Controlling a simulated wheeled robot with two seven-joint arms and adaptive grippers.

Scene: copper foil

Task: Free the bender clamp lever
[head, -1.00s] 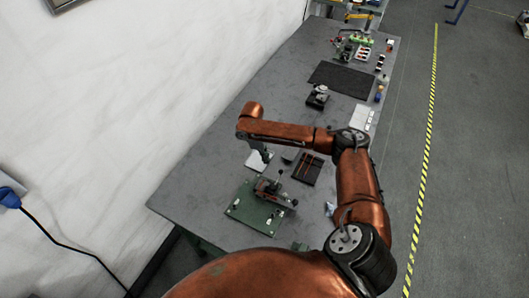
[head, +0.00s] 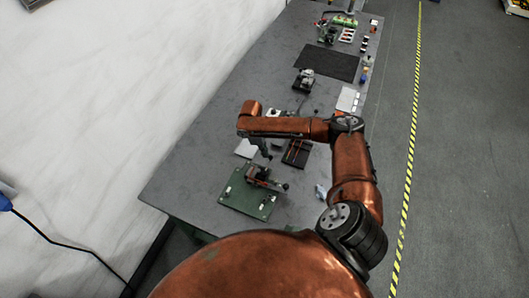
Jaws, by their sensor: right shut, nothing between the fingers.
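The bender (head: 262,177) stands on a green base plate (head: 236,198) on the near part of the grey bench. It has a reddish-grey body, and a dark-knobbed lever (head: 284,187) sticks out to its right. I cannot tell which part is the clamp lever or how it is set. My right gripper (head: 267,154) hangs down from the copper forearm, just beyond the bender in the picture. It is shut and empty; its fingertips are small and dark, and no contact with the bender shows. My left gripper is not in view.
A black tray (head: 298,160) lies right of my right gripper, and a pale sheet (head: 244,149) lies left of it. A small dark device (head: 304,81) and a black mat (head: 328,62) are farther back. The bench's left side is clear, beside a white wall (head: 110,100).

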